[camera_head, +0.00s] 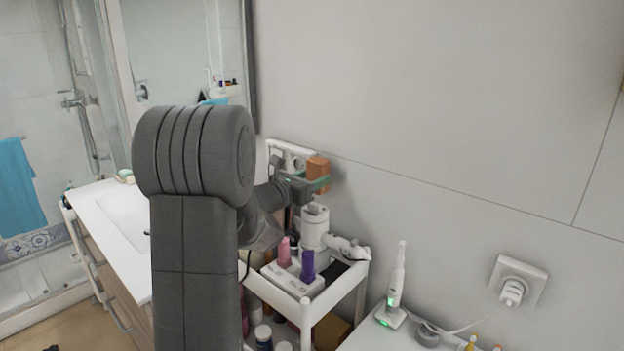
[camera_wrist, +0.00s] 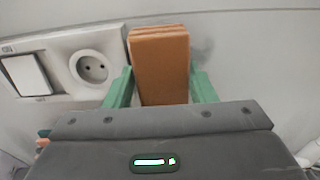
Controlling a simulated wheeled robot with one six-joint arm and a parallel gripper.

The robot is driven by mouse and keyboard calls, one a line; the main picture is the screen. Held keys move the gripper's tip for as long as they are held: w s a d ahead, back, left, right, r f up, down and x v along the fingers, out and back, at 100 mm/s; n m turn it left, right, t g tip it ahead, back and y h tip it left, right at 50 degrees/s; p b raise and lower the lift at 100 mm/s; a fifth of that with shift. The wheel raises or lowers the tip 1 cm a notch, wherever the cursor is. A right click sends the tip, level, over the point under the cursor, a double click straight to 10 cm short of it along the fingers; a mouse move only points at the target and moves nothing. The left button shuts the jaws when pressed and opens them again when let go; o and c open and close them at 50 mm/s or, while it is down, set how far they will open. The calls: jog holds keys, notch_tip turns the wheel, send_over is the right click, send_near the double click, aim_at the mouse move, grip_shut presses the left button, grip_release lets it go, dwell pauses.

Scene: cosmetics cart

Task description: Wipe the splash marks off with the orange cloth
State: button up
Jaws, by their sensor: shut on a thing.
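The orange cloth (camera_wrist: 160,62) is a folded block held between the green fingers of my gripper (camera_wrist: 160,90) in the wrist view. In the head view my gripper (camera_head: 313,184) holds the orange cloth (camera_head: 318,168) up close to the wall, above the cart. Faint greyish marks (camera_wrist: 203,42) show on the wall just right of the cloth in the wrist view. The cloth hides the wall behind it. I cannot tell whether the cloth touches the wall.
A switch and socket panel (camera_wrist: 75,65) is on the wall left of the cloth. Below is a white cart (camera_head: 335,295) with a hair dryer (camera_head: 315,228), a pink bottle (camera_head: 284,252) and a purple bottle (camera_head: 308,265). A toothbrush (camera_head: 397,285) stands at right.

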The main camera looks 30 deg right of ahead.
jog(key=shift+d, duration=0.2)
jog(key=shift+s+f+b, duration=0.1)
jog(key=shift+s+b, duration=0.4)
jog(key=shift+b, duration=0.15)
jog(key=shift+s+d, duration=0.1)
jog(key=shift+s, duration=0.25)
jog(key=shift+s+d+b, duration=0.45)
jog(key=shift+s+b, duration=0.35)
jog(key=shift+b, duration=0.05)
jog(key=shift+s+d+b, duration=0.4)
jog(key=shift+s+b, duration=0.35)
jog(key=shift+b, duration=0.05)
jog(key=shift+s+d+b, duration=0.45)
jog(key=shift+s+b, duration=0.35)
jog(key=shift+b, duration=0.05)
jog(key=shift+d, duration=0.1)
jog(key=shift+w+d+b, duration=0.1)
jog(key=shift+b, duration=0.25)
